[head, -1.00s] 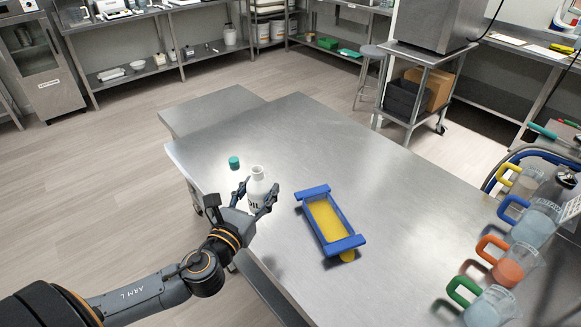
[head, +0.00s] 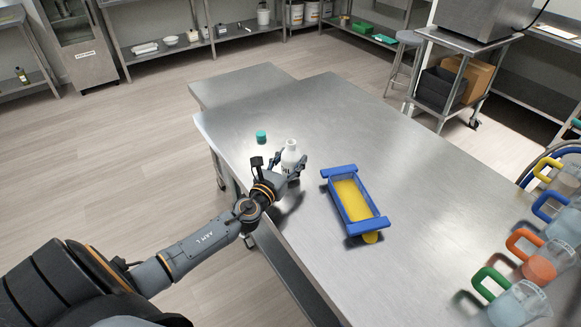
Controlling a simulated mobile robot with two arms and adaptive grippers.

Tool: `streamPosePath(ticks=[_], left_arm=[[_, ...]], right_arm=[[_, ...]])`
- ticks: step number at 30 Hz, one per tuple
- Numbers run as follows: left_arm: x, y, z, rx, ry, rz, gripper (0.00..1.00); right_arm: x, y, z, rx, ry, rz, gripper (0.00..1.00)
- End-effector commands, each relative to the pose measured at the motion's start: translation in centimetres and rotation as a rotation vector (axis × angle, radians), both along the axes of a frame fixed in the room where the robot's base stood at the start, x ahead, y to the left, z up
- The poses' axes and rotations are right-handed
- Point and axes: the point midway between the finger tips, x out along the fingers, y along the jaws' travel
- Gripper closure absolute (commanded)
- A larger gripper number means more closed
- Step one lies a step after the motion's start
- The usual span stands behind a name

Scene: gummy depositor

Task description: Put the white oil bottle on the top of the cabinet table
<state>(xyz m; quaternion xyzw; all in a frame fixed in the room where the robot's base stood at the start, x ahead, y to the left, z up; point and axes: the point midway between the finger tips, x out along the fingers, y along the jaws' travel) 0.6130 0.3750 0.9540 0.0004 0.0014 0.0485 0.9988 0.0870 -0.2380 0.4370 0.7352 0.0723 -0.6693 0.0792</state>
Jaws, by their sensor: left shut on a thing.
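The white oil bottle (head: 290,157) is upright at the left part of the steel table (head: 330,120), with dark lettering partly hidden by the fingers. My left gripper (head: 287,166) is shut on the bottle, one finger on each side. I cannot tell whether the bottle's base touches the tabletop. A small green cap (head: 261,137) lies on the table behind and left of the bottle. A lower steel surface (head: 240,85) adjoins the table at the back left; I cannot tell if it is the cabinet table. My right gripper is not in view.
Several beakers with coloured handles, one with orange liquid (head: 540,268), line the right edge. The table's back middle is clear.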

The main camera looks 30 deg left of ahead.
Motion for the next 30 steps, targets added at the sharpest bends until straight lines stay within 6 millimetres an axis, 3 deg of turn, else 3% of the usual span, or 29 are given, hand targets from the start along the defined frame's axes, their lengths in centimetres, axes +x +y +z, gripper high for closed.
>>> streamPosePath(ticks=[3,15,16,18,30], left_arm=[[0.00,0.06,-1.39,0.001,-0.001,0.002,1.00],[-0.03,0.04,-1.81,0.001,-0.002,0.001,1.00],[-0.04,0.04,-1.66,0.001,-0.001,0.001,0.43],[-0.05,0.03,-1.64,0.001,-0.001,0.001,0.29],[-0.05,0.04,-1.22,0.001,-0.001,0.001,0.27]], right_arm=[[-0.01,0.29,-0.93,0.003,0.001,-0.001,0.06],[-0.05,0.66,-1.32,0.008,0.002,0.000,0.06],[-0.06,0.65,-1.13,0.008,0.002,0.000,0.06],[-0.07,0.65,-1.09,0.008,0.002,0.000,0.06],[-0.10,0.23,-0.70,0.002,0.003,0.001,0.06]])
